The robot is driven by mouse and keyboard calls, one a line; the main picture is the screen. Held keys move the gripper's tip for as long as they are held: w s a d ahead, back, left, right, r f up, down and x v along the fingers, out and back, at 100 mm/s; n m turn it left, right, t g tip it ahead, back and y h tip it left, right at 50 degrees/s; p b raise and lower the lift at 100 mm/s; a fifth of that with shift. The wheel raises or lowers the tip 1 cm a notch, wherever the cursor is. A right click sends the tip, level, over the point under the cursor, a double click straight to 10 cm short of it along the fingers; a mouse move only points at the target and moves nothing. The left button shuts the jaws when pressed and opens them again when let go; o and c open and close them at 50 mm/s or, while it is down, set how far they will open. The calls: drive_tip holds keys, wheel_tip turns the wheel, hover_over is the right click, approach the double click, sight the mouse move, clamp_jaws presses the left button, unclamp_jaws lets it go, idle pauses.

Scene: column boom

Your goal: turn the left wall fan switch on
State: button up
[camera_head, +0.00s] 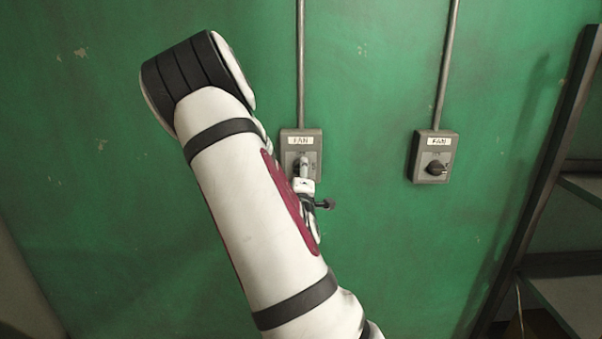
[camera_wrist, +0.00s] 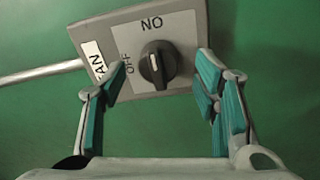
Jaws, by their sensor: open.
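The left fan switch is a grey wall box (camera_head: 288,137) labelled FAN, partly covered by my arm and gripper in the head view. In the wrist view the box (camera_wrist: 85,28) is tilted, and its black knob (camera_wrist: 158,66) shows clearly. OFF lies left of the knob, and lettering reading NO lies above it. The knob's ridge and white mark run roughly up and down in that view, nearer the NO lettering than OFF. My gripper (camera_wrist: 161,77) is open, with teal-padded fingers on both sides of the knob and visible gaps; its depth from the knob is unclear.
A second FAN switch (camera_head: 436,158) with a black knob is on the green wall (camera_head: 370,60) to the right. Conduits (camera_head: 300,60) rise from both boxes. A dark-framed shelf (camera_head: 560,265) stands at the far right. The wall between the switches is clear.

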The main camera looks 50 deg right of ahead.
drive_tip(key=shift+v, duration=2.5)
